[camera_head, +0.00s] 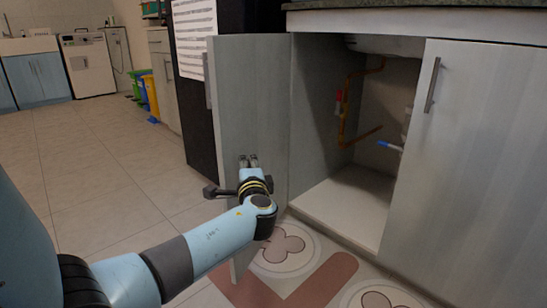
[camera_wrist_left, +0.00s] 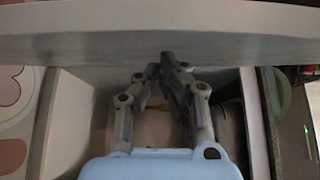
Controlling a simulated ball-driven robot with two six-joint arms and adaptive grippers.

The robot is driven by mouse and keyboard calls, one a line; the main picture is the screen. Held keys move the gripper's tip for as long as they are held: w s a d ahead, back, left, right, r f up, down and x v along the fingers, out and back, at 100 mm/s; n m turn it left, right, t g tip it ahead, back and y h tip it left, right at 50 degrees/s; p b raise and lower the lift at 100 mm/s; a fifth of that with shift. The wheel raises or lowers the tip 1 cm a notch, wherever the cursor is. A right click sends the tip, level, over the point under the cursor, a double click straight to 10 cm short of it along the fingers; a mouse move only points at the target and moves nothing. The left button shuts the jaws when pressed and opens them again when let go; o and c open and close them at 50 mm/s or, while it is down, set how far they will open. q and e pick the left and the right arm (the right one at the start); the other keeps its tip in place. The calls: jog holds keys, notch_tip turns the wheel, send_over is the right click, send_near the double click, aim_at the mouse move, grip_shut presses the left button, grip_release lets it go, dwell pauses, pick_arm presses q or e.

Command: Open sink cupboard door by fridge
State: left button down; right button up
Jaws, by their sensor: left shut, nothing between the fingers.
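The cupboard door by the fridge (camera_head: 262,105) stands wide open in the head view, swung out on its left side, with its inner face towards me. Part of its handle (camera_head: 208,94) shows at the free edge. The cupboard inside (camera_head: 345,205) is exposed. My left gripper (camera_head: 249,160) is shut and empty in front of the door's inner face; I cannot tell whether it touches. In the left wrist view its fingertips (camera_wrist_left: 164,66) meet just below a pale grey panel (camera_wrist_left: 160,32). My right gripper is not in view.
The right cupboard door (camera_head: 472,150) is closed, with a vertical handle (camera_head: 432,85). Pipes (camera_head: 345,110) run inside the cupboard. The dark fridge (camera_head: 200,125) stands behind the open door. A patterned mat (camera_head: 325,280) lies in front. Tiled floor (camera_head: 95,165) is clear at left.

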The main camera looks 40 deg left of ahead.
aim_at(237, 162)
pick_arm(q)
jog(key=shift+s+a, duration=0.15)
jog(key=shift+a, duration=0.35)
jog(key=shift+s+a, duration=0.2)
jog(key=shift+a, duration=1)
jog(key=shift+s+a, duration=0.2)
jog(key=shift+a, duration=0.9)
